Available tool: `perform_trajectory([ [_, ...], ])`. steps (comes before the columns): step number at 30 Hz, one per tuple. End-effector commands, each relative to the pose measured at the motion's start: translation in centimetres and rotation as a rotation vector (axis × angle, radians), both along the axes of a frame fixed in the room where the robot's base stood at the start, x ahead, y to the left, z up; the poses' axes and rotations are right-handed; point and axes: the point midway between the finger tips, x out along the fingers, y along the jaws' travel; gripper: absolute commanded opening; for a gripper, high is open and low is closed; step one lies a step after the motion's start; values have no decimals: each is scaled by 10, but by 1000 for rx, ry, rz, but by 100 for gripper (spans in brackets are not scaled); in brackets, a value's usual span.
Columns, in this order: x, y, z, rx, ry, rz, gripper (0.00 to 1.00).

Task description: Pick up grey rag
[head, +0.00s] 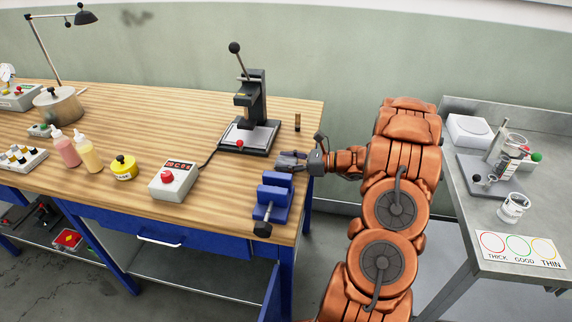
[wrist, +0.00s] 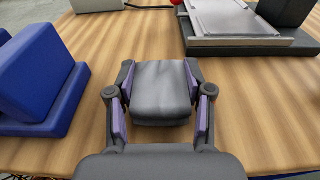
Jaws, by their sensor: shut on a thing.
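The grey rag (wrist: 160,92) shows in the wrist view as a dark grey, folded-looking piece between the two purple-padded fingers of my gripper (wrist: 158,100). The fingers are shut on its left and right sides. In the head view my gripper (head: 290,160) is over the right end of the wooden bench, just behind the blue vise. The rag is small there and hard to tell from the fingers. I cannot tell whether it touches the bench top or is a little above it.
The blue vise (head: 273,197) stands close in front of my gripper; its blue block (wrist: 45,75) is at left in the wrist view. A lever press (head: 250,125) stands behind. A control box (head: 174,180) is to the left. The steel table (head: 465,210) is at right.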

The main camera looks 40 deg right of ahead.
Motion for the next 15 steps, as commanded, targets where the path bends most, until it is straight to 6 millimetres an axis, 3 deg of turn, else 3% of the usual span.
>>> perform_trajectory([
  [8, 0, 0, 2, -1, -1, 0, 27],
  [15, 1, 0, 22, -2, -2, 1, 27],
])
